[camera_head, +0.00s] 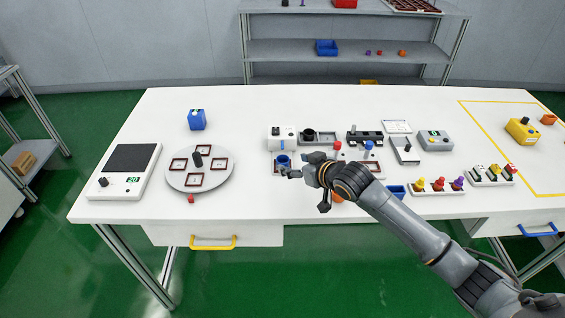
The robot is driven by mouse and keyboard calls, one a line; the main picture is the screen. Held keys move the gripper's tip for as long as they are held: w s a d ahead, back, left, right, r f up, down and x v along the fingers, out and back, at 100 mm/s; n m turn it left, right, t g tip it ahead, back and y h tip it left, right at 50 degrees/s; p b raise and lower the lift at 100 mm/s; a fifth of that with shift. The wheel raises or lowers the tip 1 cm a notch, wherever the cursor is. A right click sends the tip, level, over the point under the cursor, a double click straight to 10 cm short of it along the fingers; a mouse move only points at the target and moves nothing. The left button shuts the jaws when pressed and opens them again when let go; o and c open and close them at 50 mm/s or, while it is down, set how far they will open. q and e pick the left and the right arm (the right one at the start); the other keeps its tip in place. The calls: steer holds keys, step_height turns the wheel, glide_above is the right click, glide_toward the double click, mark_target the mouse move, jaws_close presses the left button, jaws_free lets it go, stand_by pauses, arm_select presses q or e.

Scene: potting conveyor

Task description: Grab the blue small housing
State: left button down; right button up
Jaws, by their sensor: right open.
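A small blue part (283,160) with a dark round opening on top sits in a grey holder near the middle of the table. It looks like the blue small housing, though it is too small to be sure. My right gripper (305,188) is open and empty, just in front and to the right of this part. I cannot tell whether a finger touches the holder. My right arm hides part of the table behind it. My left gripper is out of view.
A round turntable (187,182) with square frames and a scale (125,170) stand at the left. A blue box (197,120) stands behind the turntable. Grey devices and holders crowd the middle and right. The table's back left is mostly clear.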

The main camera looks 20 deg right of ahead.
mark_target(280, 159)
steer(key=shift+w+a+f, duration=0.15)
steer(key=shift+w+f, duration=0.1)
steer(key=shift+w, duration=0.2)
steer(key=shift+w+f, duration=0.15)
steer(key=shift+w, duration=0.1)
steer(key=shift+w+a+f, duration=0.1)
steer(key=shift+w+f, duration=0.05)
steer(key=shift+w, duration=0.05)
steer(key=x, duration=0.3)
steer(key=shift+w+f+p, duration=0.15)
steer(key=shift+p, duration=0.2)
steer(key=shift+w+f, duration=0.15)
steer(key=shift+w, duration=0.1)
steer(key=shift+w+f, duration=0.1)
steer(key=shift+w, duration=0.05)
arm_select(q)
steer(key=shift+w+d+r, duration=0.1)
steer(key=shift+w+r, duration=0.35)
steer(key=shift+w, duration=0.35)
arm_select(e)
steer(key=shift+c, duration=0.2)
steer(key=c, duration=0.9)
